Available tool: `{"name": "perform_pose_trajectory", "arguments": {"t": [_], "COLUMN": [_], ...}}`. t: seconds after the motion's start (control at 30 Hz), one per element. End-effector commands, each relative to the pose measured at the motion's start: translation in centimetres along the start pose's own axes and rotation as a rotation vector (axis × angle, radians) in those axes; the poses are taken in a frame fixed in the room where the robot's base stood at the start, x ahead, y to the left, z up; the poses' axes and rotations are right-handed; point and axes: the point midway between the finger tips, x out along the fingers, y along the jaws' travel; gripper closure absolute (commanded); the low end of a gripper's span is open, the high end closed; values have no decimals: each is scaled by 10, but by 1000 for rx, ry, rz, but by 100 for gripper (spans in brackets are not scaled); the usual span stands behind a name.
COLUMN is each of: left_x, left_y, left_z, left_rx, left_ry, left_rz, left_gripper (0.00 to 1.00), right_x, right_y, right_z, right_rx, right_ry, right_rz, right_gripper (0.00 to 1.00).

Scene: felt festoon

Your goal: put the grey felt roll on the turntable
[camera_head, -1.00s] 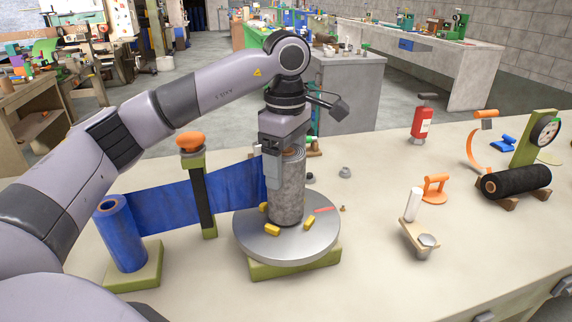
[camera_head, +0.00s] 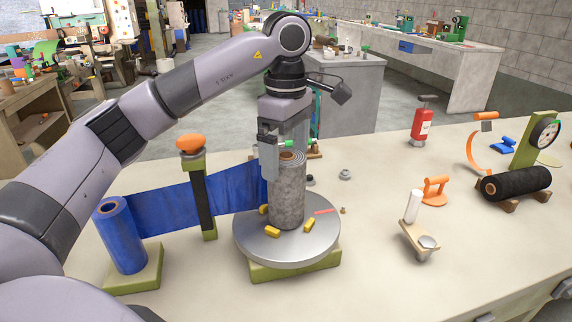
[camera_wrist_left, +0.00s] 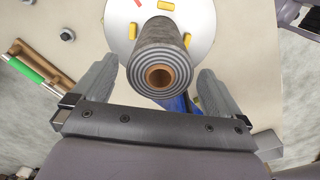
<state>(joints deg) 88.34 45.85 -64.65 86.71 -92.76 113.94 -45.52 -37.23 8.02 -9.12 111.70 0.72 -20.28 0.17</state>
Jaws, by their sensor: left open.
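The grey felt roll (camera_head: 287,195) stands upright on the round metal turntable (camera_head: 250,240), among small yellow blocks. In the left wrist view the roll (camera_wrist_left: 150,45) shows its spiral end and brown core, with the pale turntable disc (camera_wrist_left: 118,25) behind it. My left gripper (camera_head: 284,152) is over the top of the roll. Its fingers are open, one on each side of the roll's end in the left wrist view (camera_wrist_left: 156,85), with gaps between them and the felt. My right gripper is not in view.
A blue roll (camera_head: 122,238) stands at the left, its blue sheet (camera_head: 165,210) stretched past a dark post (camera_head: 203,205) towards the turntable. A black roll (camera_head: 515,184) lies on a cradle at the right. A red extinguisher-like bottle (camera_head: 421,125) stands behind.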

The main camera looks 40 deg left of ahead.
Motion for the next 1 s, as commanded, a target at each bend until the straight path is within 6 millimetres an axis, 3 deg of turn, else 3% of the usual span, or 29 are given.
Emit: {"name": "perform_pose_trajectory", "arguments": {"t": [0.13,0.4,0.63,1.0], "left_x": [-36,-76,-88,-88], "left_y": [0,0,0,0], "left_z": [0,0,0,0], "left_rx": [-1,-1,0,0], "left_ry": [0,1,1,1], "left_rz": [5,2,0,-1], "left_gripper": [0,0,0,0], "right_x": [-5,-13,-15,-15], "right_y": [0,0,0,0], "right_z": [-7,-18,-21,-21], "right_rx": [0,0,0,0], "right_ry": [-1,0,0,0], "right_rz": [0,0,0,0], "right_gripper": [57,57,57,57]}}
